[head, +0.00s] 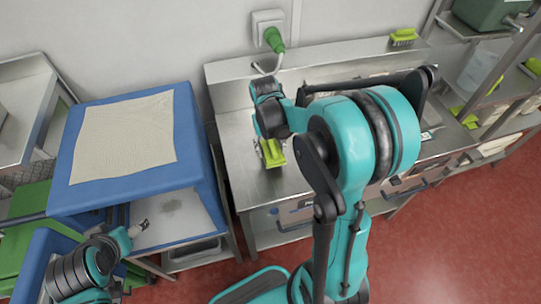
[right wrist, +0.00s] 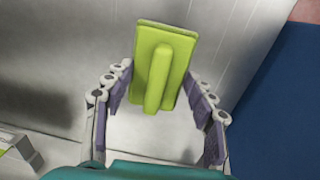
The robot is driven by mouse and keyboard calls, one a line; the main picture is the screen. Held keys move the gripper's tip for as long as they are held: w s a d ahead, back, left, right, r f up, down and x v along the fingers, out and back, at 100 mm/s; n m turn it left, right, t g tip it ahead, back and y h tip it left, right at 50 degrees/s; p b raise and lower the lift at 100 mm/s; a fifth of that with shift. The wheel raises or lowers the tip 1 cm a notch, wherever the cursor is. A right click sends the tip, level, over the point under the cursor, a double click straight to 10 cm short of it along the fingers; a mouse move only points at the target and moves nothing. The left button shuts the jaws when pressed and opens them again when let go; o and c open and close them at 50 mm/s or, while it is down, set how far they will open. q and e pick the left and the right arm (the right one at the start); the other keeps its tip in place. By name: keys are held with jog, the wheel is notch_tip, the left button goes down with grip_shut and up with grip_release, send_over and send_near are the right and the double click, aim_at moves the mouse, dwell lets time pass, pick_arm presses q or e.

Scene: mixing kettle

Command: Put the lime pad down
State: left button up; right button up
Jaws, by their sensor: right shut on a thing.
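The lime pad (right wrist: 166,45) is a flat lime-green block with a raised ridge handle. In the right wrist view it lies between the fingers of my right gripper (right wrist: 160,88), which is shut on it. In the head view the pad (head: 273,153) shows just below my right gripper (head: 266,138), over the left part of the steel counter (head: 248,185). I cannot tell whether the pad touches the counter. My left gripper (head: 138,229) is at the lower left, by the blue-framed table; its fingers are too small to read.
A blue table (head: 187,130) with a beige cloth (head: 125,137) stands left of the counter. A green plug (head: 273,38) is in the wall socket. A lime brush (head: 403,37) lies on the counter's back ledge. Shelves stand at the right. My right arm hides much of the counter.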

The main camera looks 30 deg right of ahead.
aim_at(270, 151)
notch_tip(270, 151, down, 4)
jog(key=shift+w+f+b, duration=0.1)
jog(key=shift+b, duration=0.7)
jog(key=o, duration=1)
